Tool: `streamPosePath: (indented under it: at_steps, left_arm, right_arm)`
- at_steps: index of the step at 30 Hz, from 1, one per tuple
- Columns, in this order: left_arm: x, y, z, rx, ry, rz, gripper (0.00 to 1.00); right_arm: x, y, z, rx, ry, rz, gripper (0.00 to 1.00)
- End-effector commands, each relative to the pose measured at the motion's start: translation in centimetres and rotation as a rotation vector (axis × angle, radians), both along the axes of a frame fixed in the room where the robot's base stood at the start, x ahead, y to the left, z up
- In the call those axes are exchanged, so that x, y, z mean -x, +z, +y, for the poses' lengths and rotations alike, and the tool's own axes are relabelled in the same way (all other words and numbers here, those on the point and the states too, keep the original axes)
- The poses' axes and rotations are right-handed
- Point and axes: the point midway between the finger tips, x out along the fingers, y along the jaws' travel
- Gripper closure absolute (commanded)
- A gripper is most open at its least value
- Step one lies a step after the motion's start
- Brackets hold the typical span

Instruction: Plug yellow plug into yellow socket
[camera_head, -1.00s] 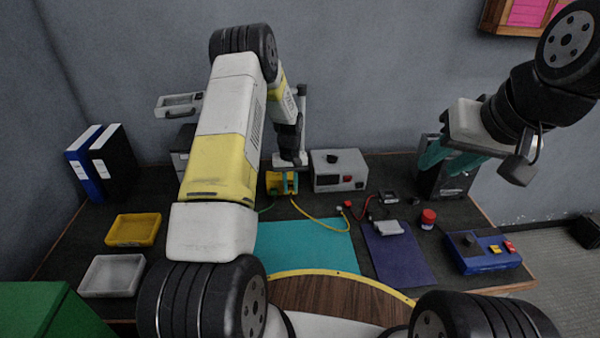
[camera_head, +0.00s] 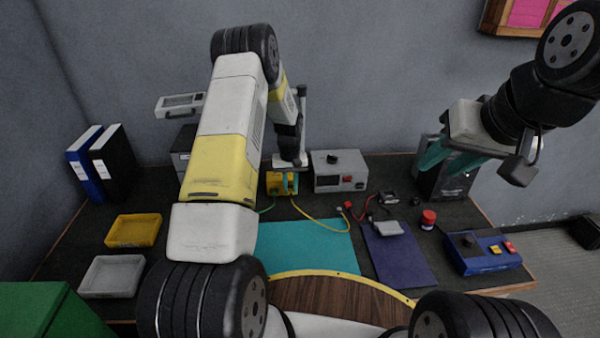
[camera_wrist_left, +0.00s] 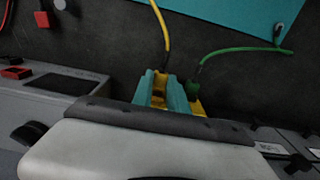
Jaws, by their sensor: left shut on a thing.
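My left gripper (camera_head: 289,184) is shut on the yellow plug (camera_wrist_left: 160,82), which shows between its teal fingers in the left wrist view. A yellow cable (camera_head: 316,218) runs from the plug across the table. The gripper is at the front of a yellow socket box (camera_head: 273,183) at the back of the table. The fingers and my wrist hide most of the box and the socket opening, so I cannot tell how far the plug is in. My right gripper (camera_head: 448,158) is open and empty, raised at the right.
A green plug (camera_wrist_left: 193,89) with a green cable sits beside the yellow plug. A grey instrument box (camera_head: 339,171) stands just right of the socket box. A teal mat (camera_head: 305,248), a purple mat (camera_head: 400,258) and a blue control box (camera_head: 483,252) lie in front.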

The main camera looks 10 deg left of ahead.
Motion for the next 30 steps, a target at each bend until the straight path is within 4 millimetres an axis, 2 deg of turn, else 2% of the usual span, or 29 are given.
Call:
streamPosePath:
  at_steps: [30]
  left_arm:
    - [-0.57, -0.03, 0.14, 0.0, 0.0, 0.001, 1.0]
  right_arm:
    - [0.0, 0.0, 0.0, 0.0, 0.0, 0.0, 0.64]
